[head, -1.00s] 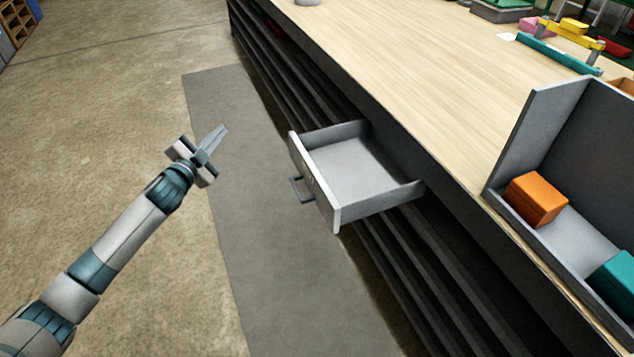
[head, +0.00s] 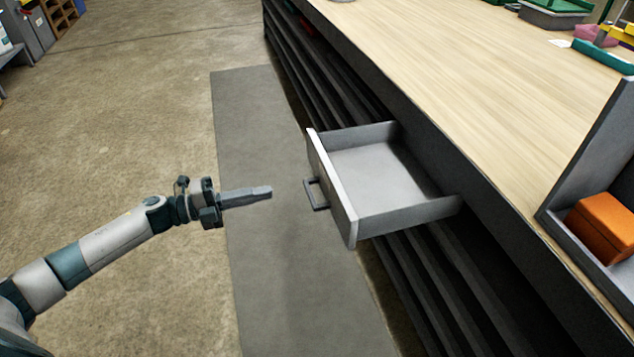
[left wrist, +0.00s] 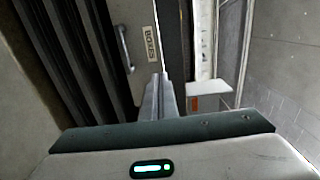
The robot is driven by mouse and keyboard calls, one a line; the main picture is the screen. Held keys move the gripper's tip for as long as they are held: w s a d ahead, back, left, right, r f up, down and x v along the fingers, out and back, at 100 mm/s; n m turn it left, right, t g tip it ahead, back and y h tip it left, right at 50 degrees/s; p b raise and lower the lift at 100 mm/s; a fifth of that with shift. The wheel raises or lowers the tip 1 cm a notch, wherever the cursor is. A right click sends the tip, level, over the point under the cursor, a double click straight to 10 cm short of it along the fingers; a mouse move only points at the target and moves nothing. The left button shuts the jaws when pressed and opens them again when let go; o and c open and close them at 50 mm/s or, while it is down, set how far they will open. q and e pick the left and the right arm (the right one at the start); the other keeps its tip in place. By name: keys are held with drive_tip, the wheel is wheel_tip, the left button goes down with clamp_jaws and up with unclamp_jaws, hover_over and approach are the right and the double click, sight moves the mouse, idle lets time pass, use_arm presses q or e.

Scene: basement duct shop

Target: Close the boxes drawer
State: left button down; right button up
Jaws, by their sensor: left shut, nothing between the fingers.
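The boxes drawer (head: 385,175) stands pulled out from under the workbench, and its tray looks empty. Its front panel (head: 332,190) faces left and carries a dark bar handle (head: 315,194). In the left wrist view the drawer front (left wrist: 136,50) shows a label reading "BOXES" and the handle (left wrist: 124,48). My left gripper (head: 270,190) is shut and empty, to the left of the handle and pointing at it, with a gap between. Its closed fingers (left wrist: 158,80) also show in the left wrist view. My right gripper is not in view.
The wooden workbench top (head: 440,80) runs above the drawer, with dark shelves (head: 440,275) below. An orange box (head: 603,226) sits in a grey bin at the right. A grey mat (head: 270,130) covers clear floor in front of the bench.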

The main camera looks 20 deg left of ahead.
sight(330, 179)
use_arm(q)
drive_tip(key=shift+w+d, duration=0.1)
drive_tip(key=p+x, duration=0.1)
drive_tip(key=x, duration=1.2)
drive_tip(key=shift+w+d, duration=0.25)
drive_tip(key=shift+d, duration=0.05)
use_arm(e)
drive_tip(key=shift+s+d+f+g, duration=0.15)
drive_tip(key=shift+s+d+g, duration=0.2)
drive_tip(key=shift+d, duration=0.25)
use_arm(q)
drive_tip(key=shift+d, duration=0.1)
